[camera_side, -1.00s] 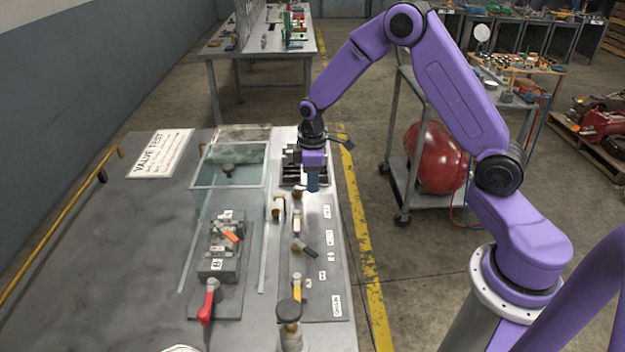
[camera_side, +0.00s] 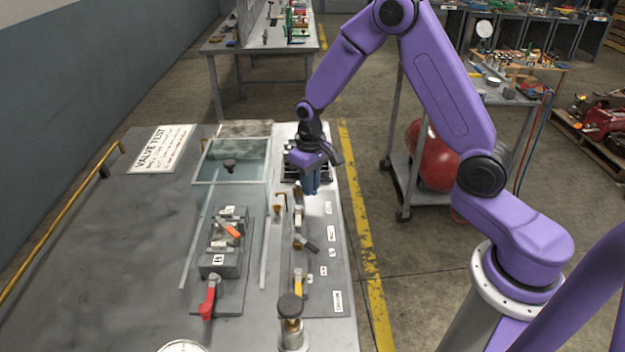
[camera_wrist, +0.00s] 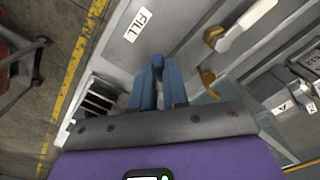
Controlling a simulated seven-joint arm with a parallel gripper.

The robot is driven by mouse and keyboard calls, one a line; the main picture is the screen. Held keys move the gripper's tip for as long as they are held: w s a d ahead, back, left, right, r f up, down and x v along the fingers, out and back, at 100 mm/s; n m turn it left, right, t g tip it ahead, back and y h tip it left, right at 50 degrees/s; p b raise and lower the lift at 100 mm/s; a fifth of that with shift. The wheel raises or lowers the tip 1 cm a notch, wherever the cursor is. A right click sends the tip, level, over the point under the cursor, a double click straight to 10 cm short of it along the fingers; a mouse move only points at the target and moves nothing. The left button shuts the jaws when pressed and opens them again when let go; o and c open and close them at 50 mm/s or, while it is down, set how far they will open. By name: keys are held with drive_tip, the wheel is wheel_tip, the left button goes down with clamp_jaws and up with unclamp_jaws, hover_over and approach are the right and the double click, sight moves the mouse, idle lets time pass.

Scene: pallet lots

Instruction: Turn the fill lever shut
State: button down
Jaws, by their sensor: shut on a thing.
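My gripper (camera_side: 311,188) points down at the far end of the valve panel (camera_side: 318,285), with its blue fingers closed together. In the wrist view the finger tips (camera_wrist: 158,64) are beside the white FILL label (camera_wrist: 138,25). The fill lever is hidden behind or between the fingers, so its angle cannot be seen. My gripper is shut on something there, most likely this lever. A white-handled lever (camera_wrist: 247,24) on a brass body is beside the fingers in the wrist view, apart from them.
A clear water tank (camera_side: 230,160) is left of the gripper. A valve block with a red lever (camera_side: 209,300) is in front of it.

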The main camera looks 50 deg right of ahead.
drive_tip(key=m, duration=0.1)
drive_tip(key=a+m, duration=0.1)
drive_tip(key=m, duration=0.2)
drive_tip(key=shift+w+a+m, duration=0.15)
drive_tip(key=shift+a+m, duration=0.15)
drive_tip(key=shift+a, duration=0.05)
drive_tip(key=shift+w+a+m, duration=0.15)
drive_tip(key=shift+a+m, duration=0.1)
drive_tip(key=shift+m, duration=0.6)
drive_tip(key=shift+w+a+m, duration=0.15)
drive_tip(key=shift+a+m, duration=0.1)
drive_tip(key=shift+m, duration=0.65)
drive_tip(key=shift+w+a+m, duration=0.15)
drive_tip(key=shift+a+m, duration=0.1)
drive_tip(key=shift+m, duration=0.6)
drive_tip(key=c, duration=1.1)
unclamp_jaws()
